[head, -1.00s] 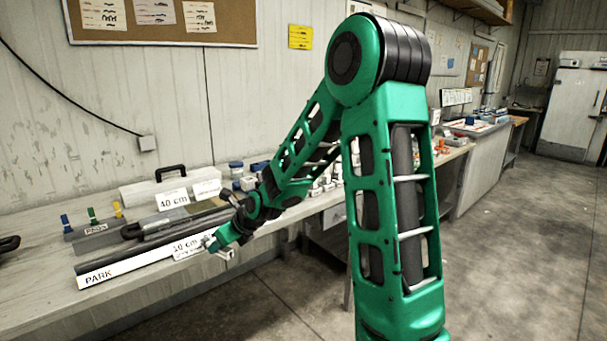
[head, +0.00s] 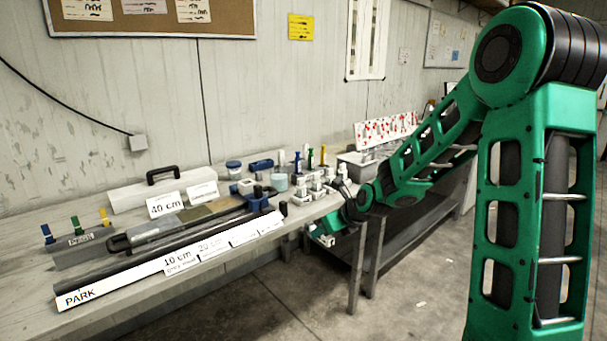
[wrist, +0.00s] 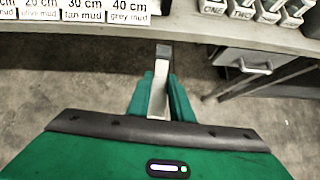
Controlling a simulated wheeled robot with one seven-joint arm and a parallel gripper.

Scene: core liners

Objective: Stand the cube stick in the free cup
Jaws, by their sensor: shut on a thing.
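My gripper (head: 322,236) is off the front edge of the bench, near its right end in the head view. In the wrist view my gripper (wrist: 158,98) is shut on a pale stick with a small dark grey end, which I take as the cube stick (wrist: 161,60). It is clear of the bench, over the floor. Several pale cups (head: 302,196) stand on the bench behind my gripper. In the wrist view, cups marked ONE (wrist: 212,8) and TWO (wrist: 242,9) are at upper right. I cannot tell which cup is free.
A long rail marked PARK (head: 78,298) runs along the bench front, with centimetre labels. A peg block (head: 80,247) stands at the left and a white case (head: 165,190) behind. A drawer (wrist: 245,66) hangs below the bench. The floor in front is open.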

